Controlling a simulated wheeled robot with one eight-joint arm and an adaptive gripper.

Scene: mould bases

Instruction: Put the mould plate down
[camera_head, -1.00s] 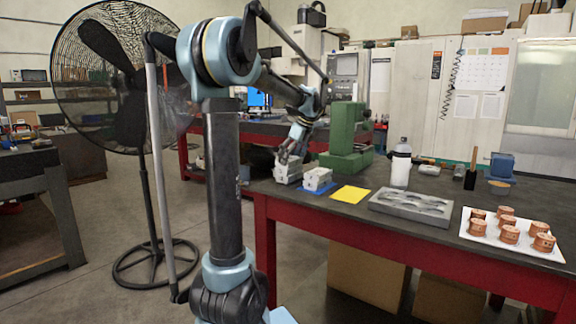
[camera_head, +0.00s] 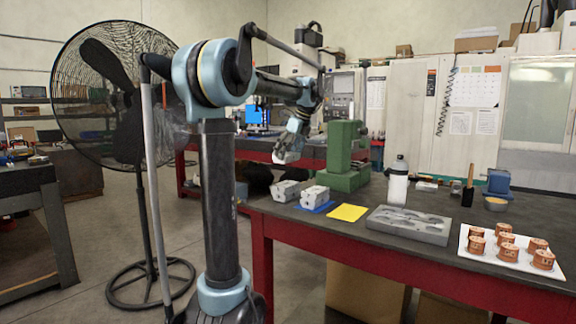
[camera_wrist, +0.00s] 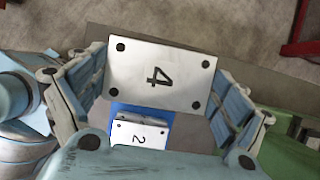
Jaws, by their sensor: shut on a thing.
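The mould plate (camera_wrist: 185,75) is a pale metal plate marked 4, with a dark hole near each corner. It sits between the fingers of my gripper (camera_wrist: 160,85) in the wrist view, and the gripper is shut on it. In the head view my gripper (camera_head: 290,150) is above the near left end of the bench, with the plate small and pale at its tip. Two pale metal mould blocks (camera_head: 285,190) (camera_head: 315,196) stand below it. A block marked 2 (camera_wrist: 139,134) shows beneath the held plate in the wrist view.
A blue mat (camera_head: 318,207) lies under the right block, and a bare yellow mat (camera_head: 347,212) is beside it. A grey tray with recesses (camera_head: 408,225), a white bottle (camera_head: 397,182), a green machine (camera_head: 346,157) and a white board (camera_head: 510,255) of copper-coloured parts share the bench (camera_head: 400,258).

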